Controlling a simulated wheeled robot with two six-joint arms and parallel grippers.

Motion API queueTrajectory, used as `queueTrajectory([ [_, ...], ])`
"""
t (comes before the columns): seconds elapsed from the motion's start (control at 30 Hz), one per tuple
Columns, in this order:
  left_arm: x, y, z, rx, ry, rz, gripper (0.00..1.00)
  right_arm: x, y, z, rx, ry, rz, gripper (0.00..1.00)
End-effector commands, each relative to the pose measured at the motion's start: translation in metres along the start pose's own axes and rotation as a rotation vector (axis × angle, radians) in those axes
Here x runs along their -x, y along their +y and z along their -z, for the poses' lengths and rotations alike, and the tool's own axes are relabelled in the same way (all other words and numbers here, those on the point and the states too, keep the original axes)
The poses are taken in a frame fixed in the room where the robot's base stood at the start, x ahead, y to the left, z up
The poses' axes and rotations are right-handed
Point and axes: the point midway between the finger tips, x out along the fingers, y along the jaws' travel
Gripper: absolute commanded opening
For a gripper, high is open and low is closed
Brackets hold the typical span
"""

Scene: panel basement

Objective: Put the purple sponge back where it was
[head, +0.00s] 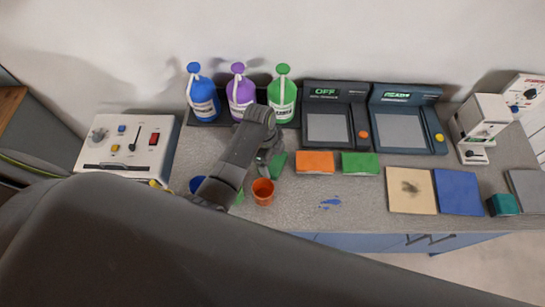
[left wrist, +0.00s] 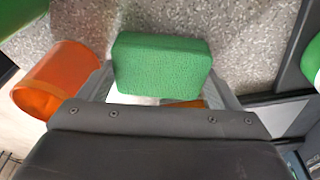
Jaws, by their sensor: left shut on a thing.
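I see no purple sponge in either view. My left gripper (head: 268,157) is over the counter, in front of the bottles. It is shut on a green sponge (head: 278,165), which fills the space between the fingers in the left wrist view (left wrist: 162,65). Whether this sponge touches the counter is unclear. To its right lie an orange sponge (head: 314,163) and another green sponge (head: 360,163). A teal sponge (head: 502,204) lies at the right. My right gripper is not in view.
Blue (head: 203,100), purple (head: 240,95) and green (head: 283,100) bottles stand at the back. Two consoles (head: 337,95) stand behind the sponges. Tan (head: 411,192) and blue pads (head: 459,192) lie right.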

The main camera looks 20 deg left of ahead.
Motion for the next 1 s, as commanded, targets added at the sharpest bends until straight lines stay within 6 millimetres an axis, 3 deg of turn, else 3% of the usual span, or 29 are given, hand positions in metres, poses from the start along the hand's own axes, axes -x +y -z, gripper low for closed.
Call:
queueTrajectory([
  [0.2,-0.003,0.0,-0.001,0.0,0.0,-0.001,0.67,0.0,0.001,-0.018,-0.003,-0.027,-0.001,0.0],
  [0.23,-0.003,0.0,-0.001,0.0,0.0,-0.001,0.89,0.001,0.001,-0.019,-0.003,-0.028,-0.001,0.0],
  [0.33,-0.002,0.0,-0.001,0.0,0.0,-0.001,1.0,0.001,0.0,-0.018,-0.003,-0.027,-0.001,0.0],
  [0.67,0.003,-0.001,0.0,0.0,0.0,0.001,1.0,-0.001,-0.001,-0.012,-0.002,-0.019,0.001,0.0],
  [0.87,0.025,-0.001,0.0,0.0,-0.001,0.005,1.0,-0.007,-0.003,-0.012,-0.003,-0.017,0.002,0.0],
  [1.0,0.051,-0.001,-0.001,-0.001,-0.001,0.006,1.0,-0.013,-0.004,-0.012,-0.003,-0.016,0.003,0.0],
])
